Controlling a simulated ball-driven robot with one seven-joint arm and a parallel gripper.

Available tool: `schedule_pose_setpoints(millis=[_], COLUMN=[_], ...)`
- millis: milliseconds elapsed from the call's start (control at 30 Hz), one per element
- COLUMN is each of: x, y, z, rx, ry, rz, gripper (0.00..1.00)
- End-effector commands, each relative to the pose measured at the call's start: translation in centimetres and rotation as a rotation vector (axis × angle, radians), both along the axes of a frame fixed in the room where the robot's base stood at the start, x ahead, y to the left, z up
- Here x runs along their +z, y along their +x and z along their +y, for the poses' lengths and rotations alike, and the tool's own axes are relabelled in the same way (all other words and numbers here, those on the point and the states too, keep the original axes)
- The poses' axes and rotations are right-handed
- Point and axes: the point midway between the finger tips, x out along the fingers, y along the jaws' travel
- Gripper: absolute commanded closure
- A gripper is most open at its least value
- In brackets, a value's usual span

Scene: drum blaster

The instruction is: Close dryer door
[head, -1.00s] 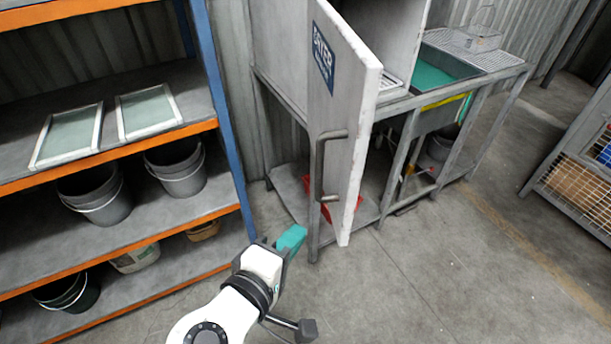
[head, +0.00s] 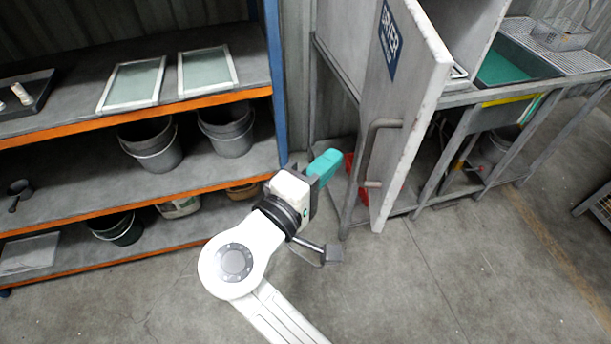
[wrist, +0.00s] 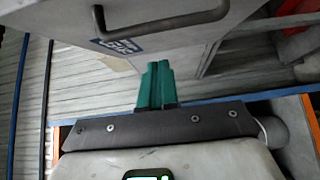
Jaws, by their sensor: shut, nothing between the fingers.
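The dryer door (head: 408,110) is a pale grey panel with worn edges and a blue label. It stands swung open from the dryer cabinet (head: 455,25). A dark bar handle (head: 368,150) is on its outer face. My gripper (head: 326,164) has teal fingers, is shut and empty, and is left of the handle, apart from the door as far as the head view shows. In the wrist view, the shut fingers (wrist: 156,85) point toward the door panel (wrist: 185,55), with the handle (wrist: 160,28) above them. The door's hinge line is hard to make out.
A shelf rack (head: 140,95) with an orange-edged frame and blue post stands at left, holding buckets and framed screens. A red item (head: 349,164) lies low behind the door. A metal bench (head: 490,95) stands at right. The floor in front is clear.

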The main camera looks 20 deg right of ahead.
Motion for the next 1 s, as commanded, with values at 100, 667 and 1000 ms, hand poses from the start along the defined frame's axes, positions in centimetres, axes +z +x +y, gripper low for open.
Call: schedule_pose_setpoints(millis=[100,667,1000], x=[0.1,-0.1,0.0], y=[-0.5,-0.7,-1.4], z=[-1.8,-3.4,-4.5], rx=[-0.001,0.001,0.059], ry=[-0.002,0.000,-0.002], rz=[0.002,0.000,0.002], gripper=[1.00,1.00,1.00])
